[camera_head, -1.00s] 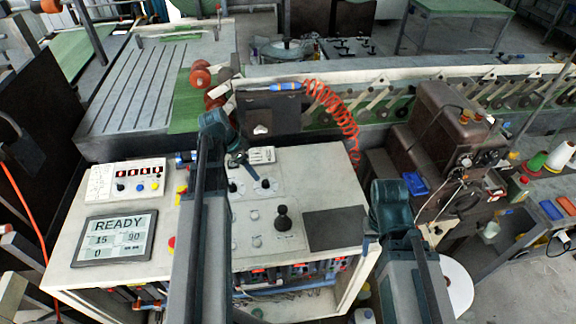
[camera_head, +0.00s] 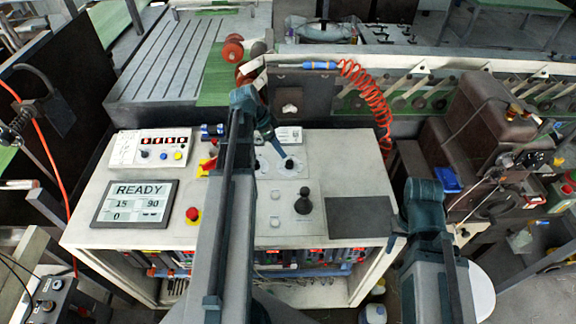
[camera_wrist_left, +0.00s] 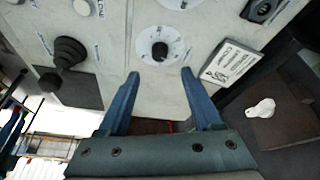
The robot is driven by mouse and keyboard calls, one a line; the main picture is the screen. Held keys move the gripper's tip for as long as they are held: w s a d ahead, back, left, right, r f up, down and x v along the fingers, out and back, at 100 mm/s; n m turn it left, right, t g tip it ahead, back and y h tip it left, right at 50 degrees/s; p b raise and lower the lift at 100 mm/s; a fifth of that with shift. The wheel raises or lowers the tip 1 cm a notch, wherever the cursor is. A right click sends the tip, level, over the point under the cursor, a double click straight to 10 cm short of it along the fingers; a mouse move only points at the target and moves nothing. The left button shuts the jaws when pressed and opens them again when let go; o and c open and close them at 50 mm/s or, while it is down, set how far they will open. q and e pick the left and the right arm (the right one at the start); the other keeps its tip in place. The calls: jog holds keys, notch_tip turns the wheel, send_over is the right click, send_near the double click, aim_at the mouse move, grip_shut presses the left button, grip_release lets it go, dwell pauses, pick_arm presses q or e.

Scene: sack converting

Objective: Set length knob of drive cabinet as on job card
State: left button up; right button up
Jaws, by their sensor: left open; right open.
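The drive cabinet (camera_head: 236,225) has a pale top with a control panel. A black knob (camera_head: 290,163) on a round white dial stands near its back edge. In the left wrist view the knob (camera_wrist_left: 160,50) lies just beyond and between my open left fingertips (camera_wrist_left: 160,73), with no visible contact. In the head view my left gripper (camera_head: 279,152) is close over the knob and partly covers the dials. A white card or plate with small print (camera_wrist_left: 232,62) lies beside the dial; its text is unreadable. My right gripper (camera_head: 397,240) is open and empty at the cabinet's right edge.
A black joystick (camera_head: 303,201) and a dark pad (camera_head: 360,217) are on the cabinet top. A screen (camera_head: 135,204) reads READY, 15, 90, 0. A red button (camera_head: 193,215) is beside it. A coiled orange hose (camera_head: 370,95) hangs behind.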

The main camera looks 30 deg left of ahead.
aim_at(289, 162)
pick_arm(q)
jog(key=b+x, duration=0.7)
jog(key=x, duration=0.2)
grip_shut()
